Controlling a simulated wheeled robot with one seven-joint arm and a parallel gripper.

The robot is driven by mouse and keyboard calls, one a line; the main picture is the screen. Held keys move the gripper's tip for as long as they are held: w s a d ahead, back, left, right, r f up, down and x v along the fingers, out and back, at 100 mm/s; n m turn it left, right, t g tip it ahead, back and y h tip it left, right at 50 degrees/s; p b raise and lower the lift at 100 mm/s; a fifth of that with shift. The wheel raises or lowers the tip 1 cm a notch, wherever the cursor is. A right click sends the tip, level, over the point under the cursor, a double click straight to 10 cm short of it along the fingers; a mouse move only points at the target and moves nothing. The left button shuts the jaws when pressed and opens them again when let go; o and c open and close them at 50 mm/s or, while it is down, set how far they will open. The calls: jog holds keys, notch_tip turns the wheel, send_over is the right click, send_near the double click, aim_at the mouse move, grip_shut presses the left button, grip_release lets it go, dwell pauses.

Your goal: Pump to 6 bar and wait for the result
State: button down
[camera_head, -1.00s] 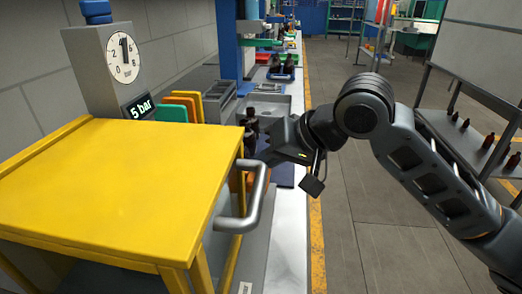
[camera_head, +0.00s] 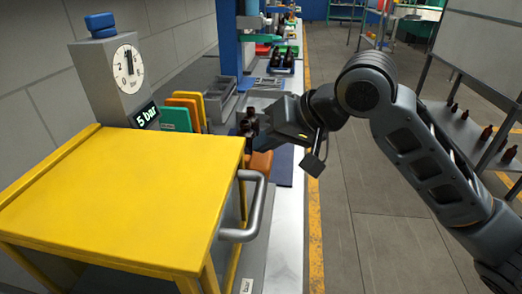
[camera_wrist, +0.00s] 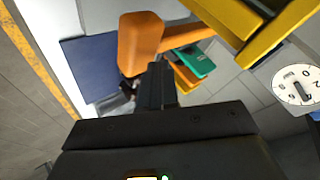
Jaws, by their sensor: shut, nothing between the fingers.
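The grey gauge column (camera_head: 108,80) stands at the left with a blue cap (camera_head: 101,25), a round dial (camera_head: 128,69) and a display (camera_head: 147,116) reading 5 bar. The dial also shows at the right of the wrist view (camera_wrist: 297,84). My gripper (camera_head: 249,122) is to the right of the column, beyond the yellow cabinet. An orange lever grip (camera_head: 260,164) shows below it. In the wrist view my gripper's fingers (camera_wrist: 157,80) are together and empty, pointing toward the orange grip (camera_wrist: 139,40). Whether they touch it I cannot tell.
The yellow cabinet (camera_head: 110,195) with a grey handle (camera_head: 252,215) fills the near left. Green and orange panels (camera_head: 180,112) stand behind it. A dark blue mat (camera_head: 284,165) lies on the bench. Shelves with bottles (camera_head: 486,133) are at right; the floor (camera_head: 370,230) between is clear.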

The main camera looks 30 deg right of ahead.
jog(key=shift+r, duration=0.25)
notch_tip(320, 180, up, 5)
jog(key=p, duration=0.4)
jog(key=shift+p, duration=0.35)
jog(key=shift+s+d, duration=0.1)
dwell(0.6)
